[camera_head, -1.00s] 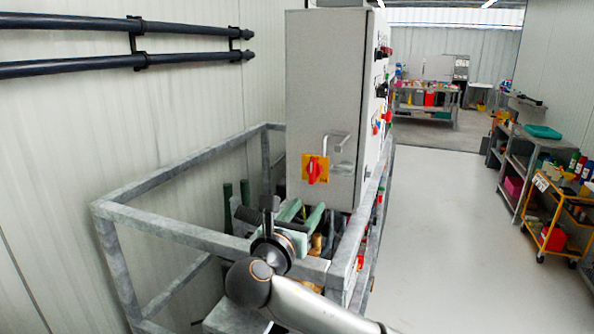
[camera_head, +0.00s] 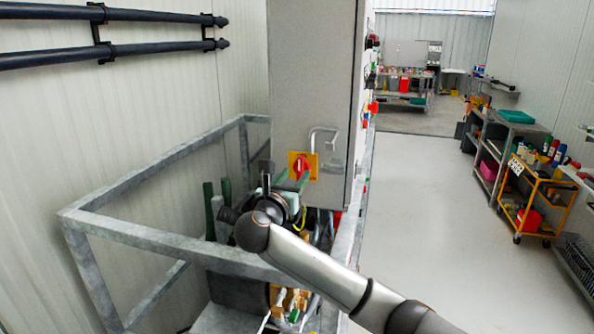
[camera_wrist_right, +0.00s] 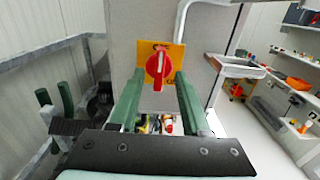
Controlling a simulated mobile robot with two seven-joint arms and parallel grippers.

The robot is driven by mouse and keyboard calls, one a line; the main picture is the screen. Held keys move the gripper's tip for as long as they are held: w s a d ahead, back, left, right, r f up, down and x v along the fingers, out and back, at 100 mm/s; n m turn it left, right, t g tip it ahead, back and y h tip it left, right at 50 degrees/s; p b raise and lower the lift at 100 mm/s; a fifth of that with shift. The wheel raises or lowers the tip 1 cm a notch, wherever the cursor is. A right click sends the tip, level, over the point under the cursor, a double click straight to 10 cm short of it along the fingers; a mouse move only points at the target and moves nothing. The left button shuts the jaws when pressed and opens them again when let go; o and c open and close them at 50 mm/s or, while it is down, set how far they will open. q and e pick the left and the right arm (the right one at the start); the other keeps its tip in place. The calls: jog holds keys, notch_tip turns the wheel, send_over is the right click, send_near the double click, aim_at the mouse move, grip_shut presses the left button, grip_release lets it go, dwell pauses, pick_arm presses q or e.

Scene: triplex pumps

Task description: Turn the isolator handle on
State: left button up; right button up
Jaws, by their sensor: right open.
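The isolator handle (camera_head: 302,166) is a red rotary knob on a yellow plate, on the front of the grey cabinet (camera_head: 312,80). In the right wrist view the handle (camera_wrist_right: 158,68) stands with its grip bar roughly upright. My right gripper (camera_head: 294,181) is open, with its green fingers pointing at the plate. In the wrist view the fingers lie to the left and right of the handle, with nothing held. I cannot tell whether the fingertips reach around the knob or stop short of it.
A grey metal frame (camera_head: 160,240) surrounds the area below the cabinet, with pump parts inside. A yellow trolley (camera_head: 535,205) and shelves stand at the right, beyond open floor.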

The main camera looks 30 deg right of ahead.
aim_at(301, 169)
jog(key=shift+x, duration=1.5)
jog(key=shift+c, duration=0.2)
grip_shut()
